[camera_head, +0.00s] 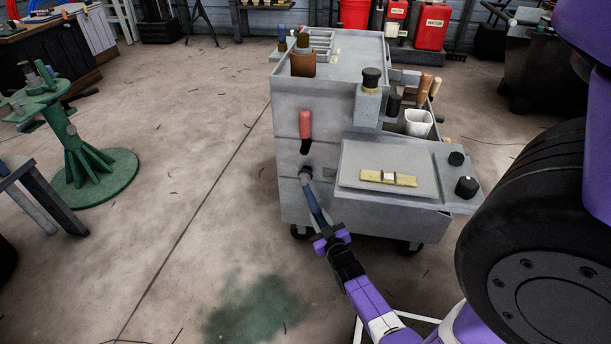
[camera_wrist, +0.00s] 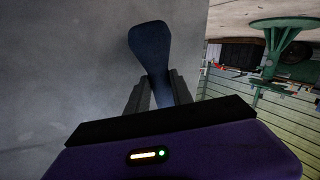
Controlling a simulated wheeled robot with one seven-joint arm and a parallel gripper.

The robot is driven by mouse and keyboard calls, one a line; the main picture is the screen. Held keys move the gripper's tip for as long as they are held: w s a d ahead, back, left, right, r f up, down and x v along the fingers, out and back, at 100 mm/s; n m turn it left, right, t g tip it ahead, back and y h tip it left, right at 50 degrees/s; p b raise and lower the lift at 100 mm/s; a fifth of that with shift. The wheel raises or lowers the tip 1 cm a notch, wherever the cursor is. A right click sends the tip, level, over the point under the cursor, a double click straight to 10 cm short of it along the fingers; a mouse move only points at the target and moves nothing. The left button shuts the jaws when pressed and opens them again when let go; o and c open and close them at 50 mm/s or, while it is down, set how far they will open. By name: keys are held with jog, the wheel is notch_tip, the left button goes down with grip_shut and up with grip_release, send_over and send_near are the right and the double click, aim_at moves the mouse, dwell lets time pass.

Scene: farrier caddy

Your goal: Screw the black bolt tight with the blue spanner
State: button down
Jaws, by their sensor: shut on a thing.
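The blue spanner (camera_head: 316,207) reaches up from my gripper (camera_head: 331,238) to the left side of the grey caddy (camera_head: 300,200). My gripper is shut on its blue handle, which also shows between the fingers in the wrist view (camera_wrist: 151,52). The spanner's grey head lies at the black bolt (camera_head: 305,170), low on the caddy's front-left face. I cannot tell whether its jaw is around the bolt or only against it. The wrist view does not show the bolt or the spanner's head.
A red-handled tool (camera_head: 305,125) hangs on the caddy just above the bolt. A side shelf (camera_head: 390,200) with a yellow level-like bar (camera_head: 388,178) juts out to the right. A green stand (camera_head: 85,160) is at left; the floor between is clear.

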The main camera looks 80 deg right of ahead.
jog(key=shift+w+d+b, duration=0.1)
jog(key=shift+d+b, duration=0.5)
jog(key=shift+d, duration=0.15)
dwell(0.3)
jog(key=w+b, duration=0.1)
jog(key=w+m+b, duration=0.1)
jog(key=b, duration=0.1)
jog(key=shift+w+a+f+t, duration=0.1)
jog(key=shift+w+f+t, duration=0.05)
jog(key=shift+f+t, duration=0.2)
jog(key=shift+w+m+h+b, duration=0.35)
jog(key=shift+m+h+b, duration=0.05)
jog(key=shift+b, duration=0.05)
jog(key=w+m+t+h+b, duration=0.1)
jog(key=w+m+b, duration=0.1)
jog(key=w+b, duration=0.1)
jog(key=shift+a, duration=0.15)
dwell(0.3)
jog(key=shift+w, duration=0.1)
